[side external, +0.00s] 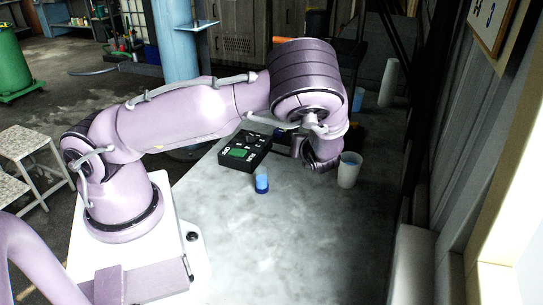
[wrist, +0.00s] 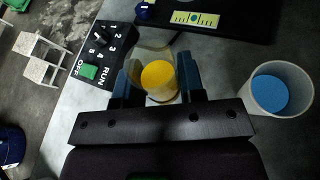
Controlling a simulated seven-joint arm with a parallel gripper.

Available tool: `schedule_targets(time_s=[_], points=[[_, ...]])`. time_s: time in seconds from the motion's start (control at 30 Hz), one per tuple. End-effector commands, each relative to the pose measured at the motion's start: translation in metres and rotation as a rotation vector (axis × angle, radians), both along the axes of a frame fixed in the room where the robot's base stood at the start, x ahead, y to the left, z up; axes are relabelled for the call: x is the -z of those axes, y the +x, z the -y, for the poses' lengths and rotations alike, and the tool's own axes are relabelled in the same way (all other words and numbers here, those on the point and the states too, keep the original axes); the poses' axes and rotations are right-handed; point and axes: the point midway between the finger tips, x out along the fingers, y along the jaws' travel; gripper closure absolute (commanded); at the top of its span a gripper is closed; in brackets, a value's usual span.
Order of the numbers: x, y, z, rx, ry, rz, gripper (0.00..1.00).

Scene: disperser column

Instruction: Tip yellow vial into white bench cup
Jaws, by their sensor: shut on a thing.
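My gripper (wrist: 158,84) is shut on the yellow vial (wrist: 158,75), a clear vessel with yellow contents between its two dark blue fingers. The wrist view looks down into the vial's mouth; its exact tilt is hard to tell. In the side external view my gripper (side external: 322,160) hides the vial. The white bench cup (side external: 349,170) stands upright on the bench just right of my gripper. In the wrist view the cup (wrist: 278,92) is at the right, apart from the vial, with blue inside it.
A blue vial or small cup (side external: 261,183) stands on the bench in front of a black control box (side external: 246,151). A dark device with a yellow panel (wrist: 196,18) lies beyond my gripper. A white cylinder (side external: 389,82) stands farther back. The front of the bench is clear.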

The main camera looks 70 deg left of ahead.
Motion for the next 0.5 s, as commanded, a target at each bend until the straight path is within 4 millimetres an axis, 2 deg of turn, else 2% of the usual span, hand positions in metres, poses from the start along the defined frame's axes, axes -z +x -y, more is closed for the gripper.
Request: schedule_targets(time_s=[0.03, 0.13, 0.5], points=[[0.000, 0.013, 0.001, 0.048, 0.007, -0.007, 0.87], [0.002, 0.029, 0.008, 0.119, 0.011, -0.023, 0.87], [0.004, 0.036, 0.013, 0.138, 0.061, -0.147, 0.87]])
